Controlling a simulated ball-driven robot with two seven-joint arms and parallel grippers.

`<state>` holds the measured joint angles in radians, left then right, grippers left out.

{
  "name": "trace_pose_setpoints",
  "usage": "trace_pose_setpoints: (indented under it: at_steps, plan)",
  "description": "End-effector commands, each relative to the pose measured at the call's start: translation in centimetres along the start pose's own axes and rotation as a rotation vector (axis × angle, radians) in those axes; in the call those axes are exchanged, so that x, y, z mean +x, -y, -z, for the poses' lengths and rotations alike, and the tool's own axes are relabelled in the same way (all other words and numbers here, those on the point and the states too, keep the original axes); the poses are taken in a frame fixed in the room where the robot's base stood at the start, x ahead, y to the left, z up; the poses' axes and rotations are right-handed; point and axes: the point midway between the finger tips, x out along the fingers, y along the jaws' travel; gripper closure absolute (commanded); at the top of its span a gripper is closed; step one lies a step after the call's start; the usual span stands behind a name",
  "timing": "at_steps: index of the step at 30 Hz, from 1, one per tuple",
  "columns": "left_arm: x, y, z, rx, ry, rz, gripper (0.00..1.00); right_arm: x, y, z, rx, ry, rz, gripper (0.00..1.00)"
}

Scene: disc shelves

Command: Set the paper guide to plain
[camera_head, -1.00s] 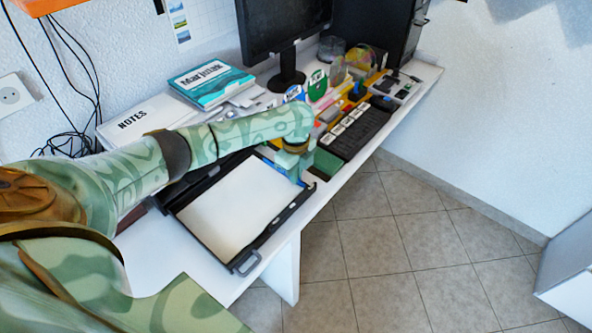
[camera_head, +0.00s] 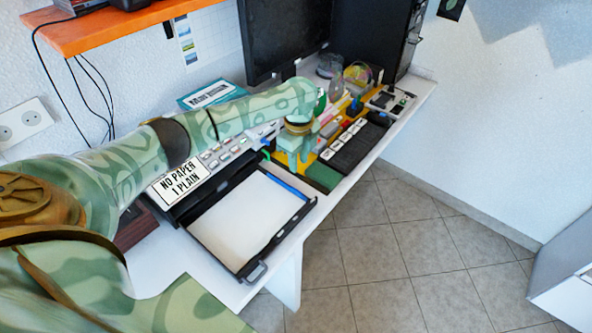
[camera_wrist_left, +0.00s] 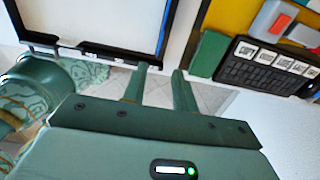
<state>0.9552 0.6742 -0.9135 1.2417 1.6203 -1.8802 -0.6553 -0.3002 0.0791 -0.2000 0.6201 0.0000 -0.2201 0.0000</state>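The black paper tray (camera_head: 240,268) is pulled out at the desk's front and holds white paper (camera_head: 240,215). A blue strip (camera_head: 284,184), which looks like the paper guide, lies along the tray's far right side. A white label reading "NO PAPER 1 PLAIN" (camera_head: 180,182) shows beside the tray, partly behind my left arm. My left gripper (camera_head: 293,168) is past the tray's right side, beside the green block. In the left wrist view its two fingers (camera_wrist_left: 159,80) are apart with nothing between them; the tray (camera_wrist_left: 100,48) lies at upper left. My right gripper is out of view.
A dark green block (camera_head: 323,177) and a black keyed pad (camera_head: 352,148) sit right of the tray on a yellow mat. A monitor (camera_head: 285,35) and a book (camera_head: 208,94) stand behind. An orange shelf (camera_head: 110,28) hangs at upper left. Open floor lies in front.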

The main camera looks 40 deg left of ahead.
Motion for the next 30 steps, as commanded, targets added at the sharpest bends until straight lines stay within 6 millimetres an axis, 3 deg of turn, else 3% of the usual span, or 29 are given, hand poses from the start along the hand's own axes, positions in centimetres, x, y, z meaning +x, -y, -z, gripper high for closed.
trace_pose_setpoints:
  at_steps: [1,7,30]
  plan:
    - [-1.6,0.0,0.0,0.001,0.001,0.003,0.72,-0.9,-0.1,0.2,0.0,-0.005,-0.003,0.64]
    - [-3.8,0.0,0.0,0.0,0.001,0.0,0.72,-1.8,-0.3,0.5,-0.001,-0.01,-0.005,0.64]
    - [-3.9,0.0,0.0,0.001,0.0,-0.002,0.72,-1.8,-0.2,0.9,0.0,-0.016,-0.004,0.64]
